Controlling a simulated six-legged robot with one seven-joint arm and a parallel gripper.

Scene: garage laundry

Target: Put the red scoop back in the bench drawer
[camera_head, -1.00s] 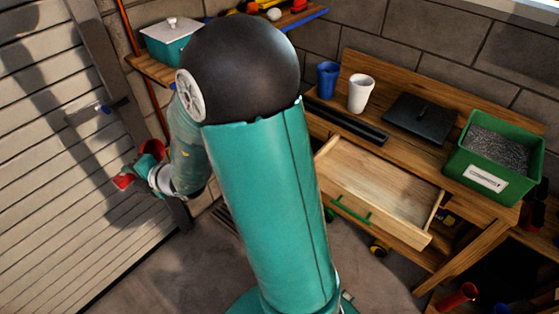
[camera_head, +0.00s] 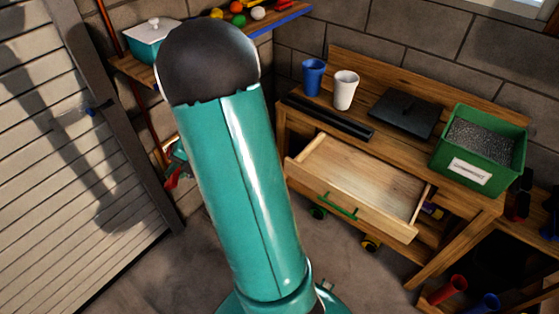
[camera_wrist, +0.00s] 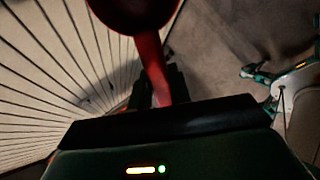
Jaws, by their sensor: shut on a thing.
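The red scoop (camera_wrist: 151,62) is in my gripper (camera_wrist: 160,92) in the wrist view, its handle between the fingers and its round bowl beyond them, cut off by the top edge. In the head view a small red part of the scoop (camera_head: 172,181) shows left of my arm; most of my gripper is hidden there. The bench drawer (camera_head: 365,178) is pulled out, and the visible part of its inside is empty. It has a green handle (camera_head: 338,207) on its front. The scoop is well left of the drawer, across my arm.
The wooden bench (camera_head: 290,119) carries a blue cup (camera_head: 313,77), a white cup (camera_head: 344,90), a dark flat lidlike thing (camera_head: 404,112) and a green labelled bin (camera_head: 466,171). A slatted door (camera_head: 60,170) stands at left. Red and blue cups (camera_head: 447,290) sit low at right.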

